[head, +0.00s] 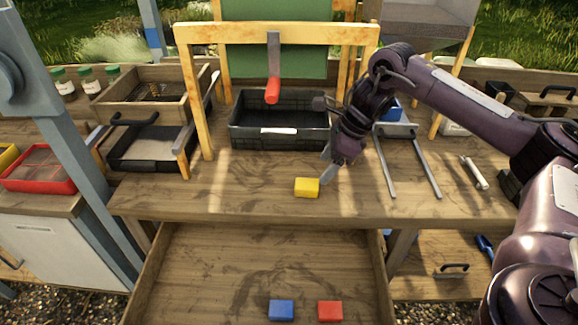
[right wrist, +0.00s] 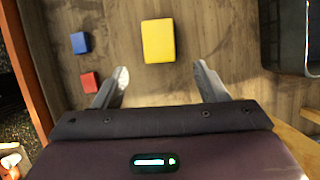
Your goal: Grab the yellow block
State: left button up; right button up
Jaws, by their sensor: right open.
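The yellow block (head: 307,187) lies on the wooden bench top near its front edge. It also shows in the right wrist view (right wrist: 158,41), just beyond my fingertips and between their lines. My right gripper (head: 327,168) is open and empty, reaching down just behind and right of the block in the head view. In the right wrist view the two fingers (right wrist: 160,75) stand apart, with no contact on the block visible. My left gripper is not in view.
A blue block (head: 281,310) and a red block (head: 330,311) lie in the open drawer below. A black bin (head: 236,139) stands behind, under a wooden frame (head: 197,90) with a hanging red-tipped handle (head: 272,85). The bench left of the yellow block is clear.

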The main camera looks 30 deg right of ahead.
aim_at(310, 184)
jog(key=shift+x, duration=0.9)
jog(key=shift+a+f+p, duration=0.25)
jog(key=shift+p, duration=0.05)
jog(key=x, duration=0.1)
jog(key=p+x, duration=0.1)
jog(key=x, duration=0.2)
jog(key=shift+w+a+f, duration=0.25)
jog(key=shift+w, duration=0.1)
jog(key=shift+f, duration=0.2)
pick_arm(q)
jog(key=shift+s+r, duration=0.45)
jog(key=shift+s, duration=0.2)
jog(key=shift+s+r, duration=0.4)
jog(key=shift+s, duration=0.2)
pick_arm(e)
jog(key=c, duration=1.1)
jog(key=shift+o, duration=0.2)
jog(key=shift+r, duration=0.1)
